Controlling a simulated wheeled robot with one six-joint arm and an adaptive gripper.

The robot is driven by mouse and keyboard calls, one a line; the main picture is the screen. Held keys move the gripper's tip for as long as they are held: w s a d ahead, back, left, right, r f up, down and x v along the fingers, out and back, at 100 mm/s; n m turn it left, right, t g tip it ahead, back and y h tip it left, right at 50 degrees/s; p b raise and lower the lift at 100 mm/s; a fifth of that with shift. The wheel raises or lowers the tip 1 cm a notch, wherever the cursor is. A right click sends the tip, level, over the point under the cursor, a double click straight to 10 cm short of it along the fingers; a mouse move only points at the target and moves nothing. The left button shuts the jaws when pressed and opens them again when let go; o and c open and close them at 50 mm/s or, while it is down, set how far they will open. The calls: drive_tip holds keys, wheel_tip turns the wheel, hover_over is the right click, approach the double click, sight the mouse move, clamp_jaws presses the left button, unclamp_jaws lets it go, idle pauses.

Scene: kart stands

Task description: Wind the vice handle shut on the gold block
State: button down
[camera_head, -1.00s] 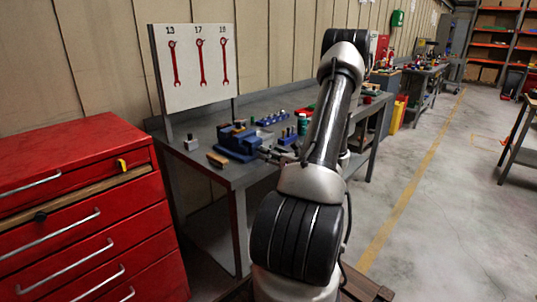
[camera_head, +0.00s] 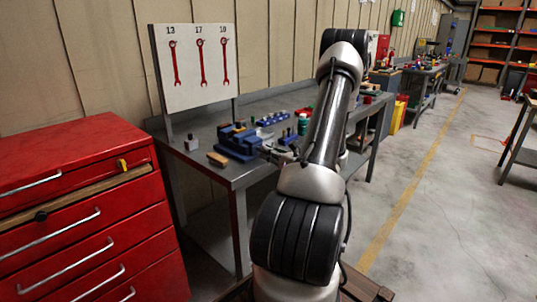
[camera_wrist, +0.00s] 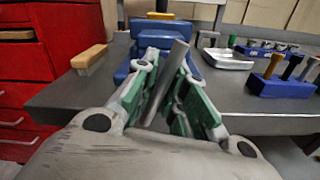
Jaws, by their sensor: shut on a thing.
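The blue vice (camera_head: 238,142) stands on the grey workbench near its front left corner. In the wrist view the vice (camera_wrist: 158,42) is straight ahead, and a small gold patch, likely the gold block (camera_wrist: 160,15), shows at its top. The grey metal vice handle (camera_wrist: 178,62) is a bar that slants between my green-padded fingers. My gripper (camera_wrist: 168,82) is shut on this handle, in front of the vice. In the head view my gripper (camera_head: 276,152) is at the right side of the vice, partly hidden by my arm. The vice screw is mostly hidden.
A wooden-backed brush (camera_wrist: 89,56) lies left of the vice. A metal tray (camera_wrist: 229,59) and a blue holder with upright pieces (camera_wrist: 281,86) are to the right. A red drawer cabinet (camera_head: 85,210) stands left of the workbench (camera_head: 205,176). The floor at right is open.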

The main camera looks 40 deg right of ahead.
drive_tip(key=n, duration=0.6)
idle(0.3)
drive_tip(key=shift+n, duration=0.3)
drive_tip(key=c, duration=1.4)
unclamp_jaws()
drive_tip(key=shift+o, duration=0.2)
drive_tip(key=s, duration=1.2)
drive_tip(key=shift+d, duration=0.45)
